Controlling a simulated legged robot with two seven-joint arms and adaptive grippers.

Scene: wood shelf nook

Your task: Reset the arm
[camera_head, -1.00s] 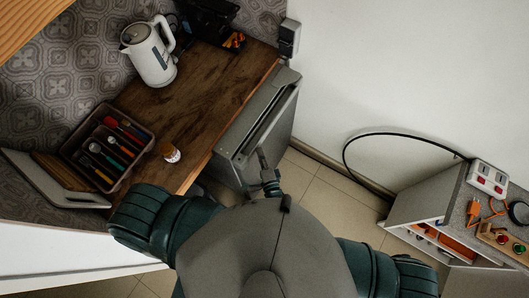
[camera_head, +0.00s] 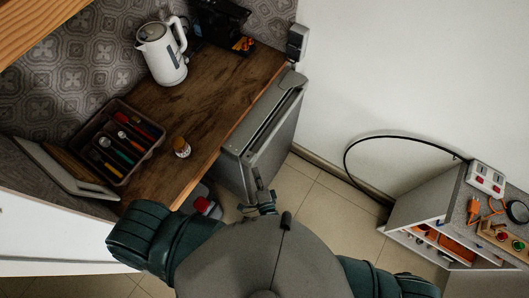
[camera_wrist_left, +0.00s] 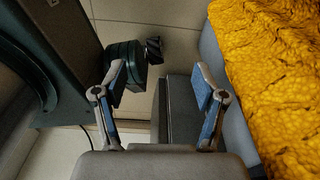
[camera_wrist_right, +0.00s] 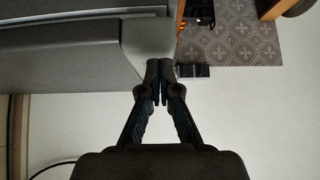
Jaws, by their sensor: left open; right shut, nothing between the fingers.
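My right gripper (camera_head: 257,178) shows small in the head view, below the front of the grey appliance beside the counter. In the right wrist view its two fingers (camera_wrist_right: 161,80) meet at the tips, shut and empty, close in the picture to a grey corner (camera_wrist_right: 150,45). My left gripper (camera_wrist_left: 160,82) shows in the left wrist view with its fingers wide apart and nothing between them. In the head view the left gripper is hidden, and my dark green left arm comes in at the lower left.
Yellow textured material (camera_wrist_left: 275,70) lies right of the left gripper. A grey cabinet (camera_head: 425,215) stands at right.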

